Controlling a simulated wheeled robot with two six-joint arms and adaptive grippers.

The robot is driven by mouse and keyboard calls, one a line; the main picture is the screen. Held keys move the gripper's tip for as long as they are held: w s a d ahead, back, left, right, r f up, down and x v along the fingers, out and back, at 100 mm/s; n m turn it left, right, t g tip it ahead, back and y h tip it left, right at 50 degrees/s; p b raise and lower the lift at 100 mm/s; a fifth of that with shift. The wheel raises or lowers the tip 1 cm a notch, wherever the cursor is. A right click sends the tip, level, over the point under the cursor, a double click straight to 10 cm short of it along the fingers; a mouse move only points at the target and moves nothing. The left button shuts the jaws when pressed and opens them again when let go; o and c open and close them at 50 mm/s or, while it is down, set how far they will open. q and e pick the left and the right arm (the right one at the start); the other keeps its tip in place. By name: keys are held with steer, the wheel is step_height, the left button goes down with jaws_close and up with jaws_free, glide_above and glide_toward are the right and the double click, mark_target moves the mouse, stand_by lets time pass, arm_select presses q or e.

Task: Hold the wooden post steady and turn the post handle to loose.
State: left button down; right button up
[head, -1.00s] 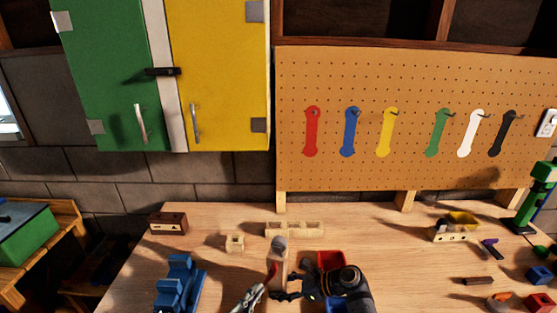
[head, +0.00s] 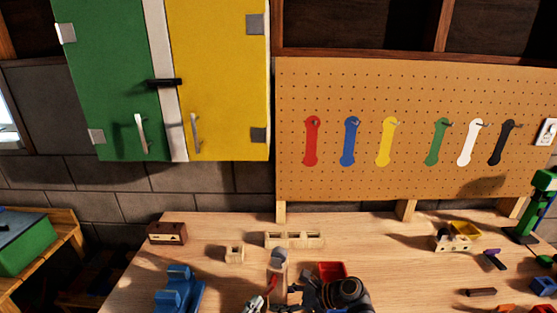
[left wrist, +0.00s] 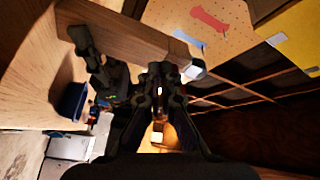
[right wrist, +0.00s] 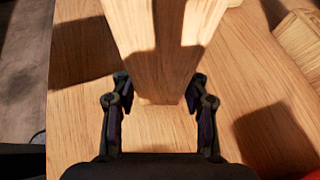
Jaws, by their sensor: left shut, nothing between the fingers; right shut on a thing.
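The wooden post (head: 277,285) stands on the bench with a grey rounded piece (head: 279,256) at its top, probably the handle. In the left wrist view the post (left wrist: 135,38) lies across the picture, with the grey piece (left wrist: 195,70) at its end. My right gripper (head: 292,292) is shut on the post; the right wrist view shows the post (right wrist: 155,60) between its fingers (right wrist: 160,95). My left gripper (left wrist: 160,75) is shut and empty, close beside the post near its grey end. In the head view it (head: 262,302) is partly cut off by the lower edge.
A red bin (head: 332,269) stands just behind my right gripper. Wooden blocks (head: 294,240) lie behind the post, and a blue stand (head: 178,290) is at left. Bench between is mostly clear.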

arm_select(q)
steer(key=shift+n+y, duration=0.3)
steer(key=shift+n, duration=0.1)
steer(key=shift+s+a, duration=0.15)
steer(key=shift+s, duration=0.75)
steer(key=shift+s+a, duration=0.2)
steer(key=shift+s, duration=0.75)
steer(key=shift+s+a, duration=0.15)
steer(key=shift+s, duration=0.75)
steer(key=w+r, duration=0.3)
steer(key=w, duration=0.3)
steer(key=shift+w+a, duration=0.2)
steer(key=shift+w, duration=0.1)
steer(key=shift+s+d+r, duration=0.1)
steer(key=shift+s+d, duration=0.2)
steer(key=shift+d, duration=0.3)
steer(key=shift+s+d+f, duration=0.1)
steer(key=shift+d+f, duration=0.15)
steer(key=shift+f, duration=0.3)
steer(key=shift+d+f, duration=0.2)
steer(key=shift+f, duration=0.35)
